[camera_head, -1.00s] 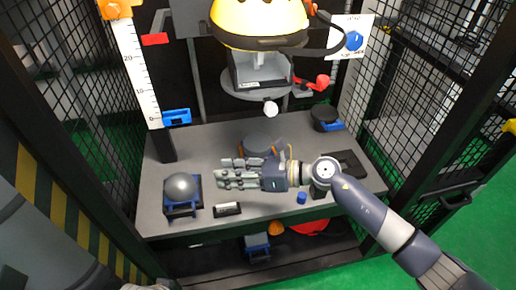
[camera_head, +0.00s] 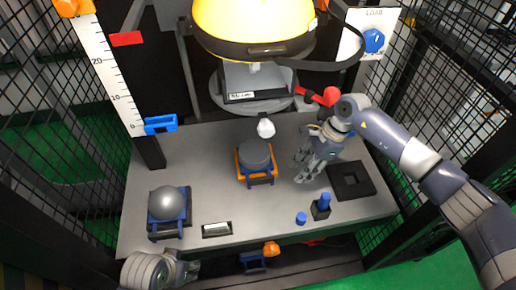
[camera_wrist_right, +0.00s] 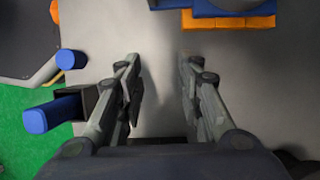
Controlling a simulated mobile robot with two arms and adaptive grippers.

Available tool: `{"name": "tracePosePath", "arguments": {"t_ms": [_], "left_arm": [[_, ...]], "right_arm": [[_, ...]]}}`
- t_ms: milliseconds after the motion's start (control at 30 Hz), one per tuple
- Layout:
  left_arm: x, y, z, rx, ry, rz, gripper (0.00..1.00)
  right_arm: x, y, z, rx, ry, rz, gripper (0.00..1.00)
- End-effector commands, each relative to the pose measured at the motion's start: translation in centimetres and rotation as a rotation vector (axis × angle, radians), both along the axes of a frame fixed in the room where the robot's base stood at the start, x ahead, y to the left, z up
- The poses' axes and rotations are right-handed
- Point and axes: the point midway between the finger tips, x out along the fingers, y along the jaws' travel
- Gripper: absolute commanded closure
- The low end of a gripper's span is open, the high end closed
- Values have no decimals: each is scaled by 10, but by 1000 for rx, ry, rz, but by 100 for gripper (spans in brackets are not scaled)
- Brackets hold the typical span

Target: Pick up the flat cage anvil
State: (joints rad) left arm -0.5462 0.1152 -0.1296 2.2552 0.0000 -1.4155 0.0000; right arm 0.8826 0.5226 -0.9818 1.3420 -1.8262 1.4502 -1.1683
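A dark, flat-topped round block (camera_head: 255,154) sits in an orange and blue cradle (camera_head: 258,180) mid-table; it looks like the flat anvil. Part of the orange and blue cradle shows at the top of the right wrist view (camera_wrist_right: 228,16). A grey ball-shaped piece (camera_head: 168,203) sits in a blue cradle at the table's left. My right gripper (camera_head: 304,170) is over the table, right of the dark block and apart from it. Its fingers (camera_wrist_right: 160,75) are open with only bare table between them. My left gripper (camera_head: 188,270) is low at the front left, its fingers unclear.
A yellow dome (camera_head: 255,25) hangs above a grey round platform. A red-handled lever (camera_head: 328,97) projects near my right arm. A black square holder (camera_head: 351,181), a blue peg (camera_head: 324,200) and a small label plate (camera_head: 216,229) lie near the front. Mesh walls flank the table.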

Motion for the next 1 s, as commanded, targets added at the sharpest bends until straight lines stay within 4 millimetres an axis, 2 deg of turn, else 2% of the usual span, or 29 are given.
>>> {"name": "tracePosePath", "arguments": {"t_ms": [300, 567, 833, 900, 1000], "left_arm": [[1, 0, -5, 0, 3, 0, 60], [1, 0, -6, -1, 2, 0, 60], [1, 0, -6, 0, 3, 0, 60], [0, 0, -8, 1, 6, 0, 60], [-2, 0, -4, 0, 9, 1, 60]], "right_arm": [[-13, 55, 0, 5, 1, 4, 67], [-17, 76, 0, 6, 2, 3, 67], [-26, 117, 0, 7, 3, 3, 67], [-27, 117, -9, 3, 4, -1, 67], [-26, 119, -11, 4, 2, 0, 67]]}}
